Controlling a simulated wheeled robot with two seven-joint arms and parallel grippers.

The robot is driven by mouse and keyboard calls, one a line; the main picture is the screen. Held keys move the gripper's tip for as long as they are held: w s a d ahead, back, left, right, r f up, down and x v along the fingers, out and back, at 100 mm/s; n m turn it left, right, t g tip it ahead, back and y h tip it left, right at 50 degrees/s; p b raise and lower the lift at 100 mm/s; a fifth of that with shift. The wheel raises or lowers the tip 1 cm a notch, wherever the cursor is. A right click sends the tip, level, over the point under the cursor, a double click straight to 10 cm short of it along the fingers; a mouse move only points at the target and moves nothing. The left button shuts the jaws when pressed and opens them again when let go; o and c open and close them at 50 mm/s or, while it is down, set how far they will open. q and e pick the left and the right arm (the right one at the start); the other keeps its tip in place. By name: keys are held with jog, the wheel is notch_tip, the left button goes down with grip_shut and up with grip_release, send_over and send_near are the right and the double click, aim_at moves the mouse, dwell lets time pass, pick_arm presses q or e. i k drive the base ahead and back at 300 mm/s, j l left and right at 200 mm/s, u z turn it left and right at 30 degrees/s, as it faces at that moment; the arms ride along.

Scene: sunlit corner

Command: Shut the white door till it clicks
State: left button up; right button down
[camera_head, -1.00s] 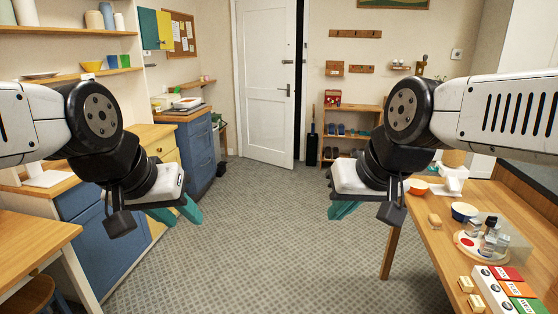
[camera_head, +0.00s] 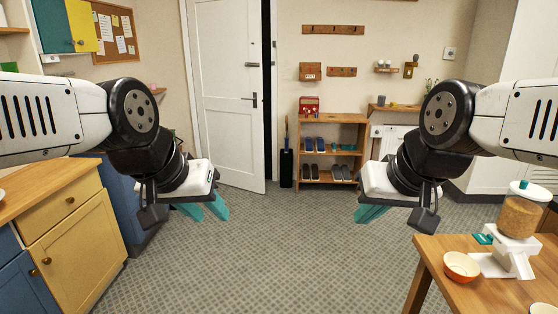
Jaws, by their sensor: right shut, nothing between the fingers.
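The white door (camera_head: 226,135) stands ajar at the back of the room in the head view. Its hinge side is on the left, and its free right edge stands out into the room. A dark gap shows between that edge and the door frame (camera_head: 274,60). A dark lever handle (camera_head: 250,99) sits near the free edge. My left gripper (camera_head: 205,209) is in the air in front of the door, well short of it, its teal fingers apart and empty. My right gripper (camera_head: 370,214) is shut and empty, in the air right of the door.
A wooden shoe rack (camera_head: 331,150) and a dark narrow stand (camera_head: 286,166) are right of the door. Yellow and blue cabinets (camera_head: 80,225) line the left. A wooden table (camera_head: 450,290) with an orange bowl (camera_head: 461,266) is at right front. The carpet (camera_head: 290,260) between is clear.

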aim_at(225, 36)
jog(key=i+u, duration=0.1)
jog(key=i, duration=2.05)
jog(key=i+u, duration=0.2)
jog(key=i, duration=0.5)
jog(key=i+u, duration=0.25)
jog(key=i, duration=0.5)
jog(key=i+l+u, duration=0.2)
jog(key=i, duration=0.5)
jog(key=i+l+u, duration=0.1)
jog(key=i+u, duration=0.15)
jog(key=i, duration=1)
